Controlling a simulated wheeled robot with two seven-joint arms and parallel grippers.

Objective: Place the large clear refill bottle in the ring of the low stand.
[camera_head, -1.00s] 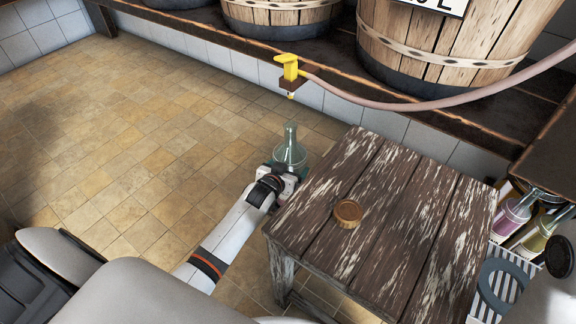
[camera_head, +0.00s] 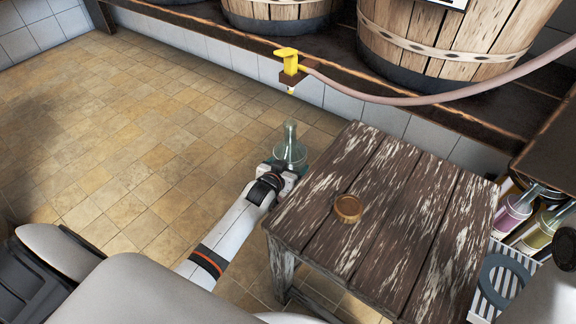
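A clear, green-tinted bottle (camera_head: 290,153) with a narrow neck stands upright beyond the left edge of the wooden table. My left gripper (camera_head: 284,172) is around its lower part and appears shut on it; the fingertips are partly hidden. A yellow tap (camera_head: 288,62) is above the bottle, apart from it. A grey-blue ring (camera_head: 488,290) shows over a striped surface at the lower right; I cannot tell whether this is the low stand. My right gripper is not in view.
The worn wooden table (camera_head: 400,220) carries a small round brown piece (camera_head: 347,208). Bottles with pink (camera_head: 514,212) and olive (camera_head: 541,236) contents stand at the right. A hose (camera_head: 430,103) runs from the tap past large wooden tubs (camera_head: 420,50). The tiled floor (camera_head: 130,140) at left is clear.

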